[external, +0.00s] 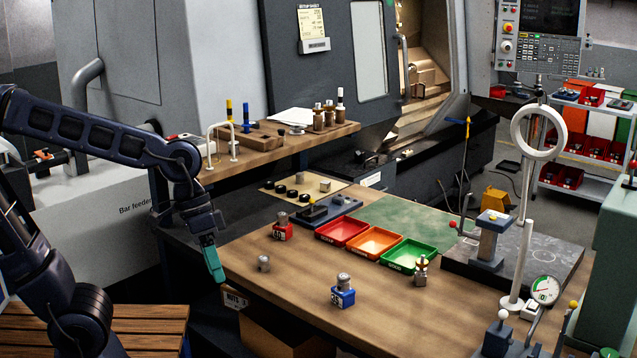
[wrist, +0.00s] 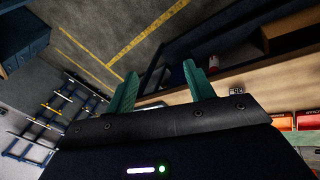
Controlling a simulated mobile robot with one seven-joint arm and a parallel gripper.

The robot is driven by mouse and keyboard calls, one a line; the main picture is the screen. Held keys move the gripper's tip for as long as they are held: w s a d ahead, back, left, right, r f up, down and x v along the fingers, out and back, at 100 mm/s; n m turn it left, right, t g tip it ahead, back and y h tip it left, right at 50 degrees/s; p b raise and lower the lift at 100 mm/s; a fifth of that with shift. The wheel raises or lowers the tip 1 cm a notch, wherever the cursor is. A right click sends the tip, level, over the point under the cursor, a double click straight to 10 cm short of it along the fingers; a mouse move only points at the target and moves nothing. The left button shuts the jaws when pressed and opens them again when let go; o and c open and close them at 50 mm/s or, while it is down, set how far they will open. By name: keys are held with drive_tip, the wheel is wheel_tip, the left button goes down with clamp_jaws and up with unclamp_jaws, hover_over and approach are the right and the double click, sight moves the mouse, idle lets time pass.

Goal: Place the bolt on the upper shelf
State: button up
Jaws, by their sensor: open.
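The upper shelf (external: 240,163) is a wooden board along the machine, above the workbench, in the external view. I cannot tell for sure which piece is the bolt; a small grey metal piece (external: 263,263) stands upright on the bench near its left edge and may be it. My gripper (external: 212,270) hangs fingers down just beyond the bench's left edge, left of this piece and apart from it. In the wrist view my gripper (wrist: 160,82) has its two teal fingers spread with nothing between them.
The shelf holds a white-handled rack (external: 222,143), wooden blocks, paper and several small bottles. The bench (external: 300,265) carries a red block (external: 282,232), a blue block (external: 343,297), and red, orange and green trays (external: 408,257). A ring stand (external: 527,220) stands at right.

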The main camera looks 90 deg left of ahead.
drive_tip(key=s+a+m+t+y, duration=0.1)
drive_tip(key=s+a+m+y, duration=0.1)
drive_tip(key=s, duration=0.5)
drive_tip(key=shift+s+a+r+m+y, duration=0.3)
drive_tip(key=shift+s+a+r+m, duration=0.15)
drive_tip(key=shift+m, duration=0.25)
drive_tip(key=shift+o, duration=0.6)
drive_tip(key=shift+s+a+t, duration=0.2)
drive_tip(key=shift+a+t, duration=0.1)
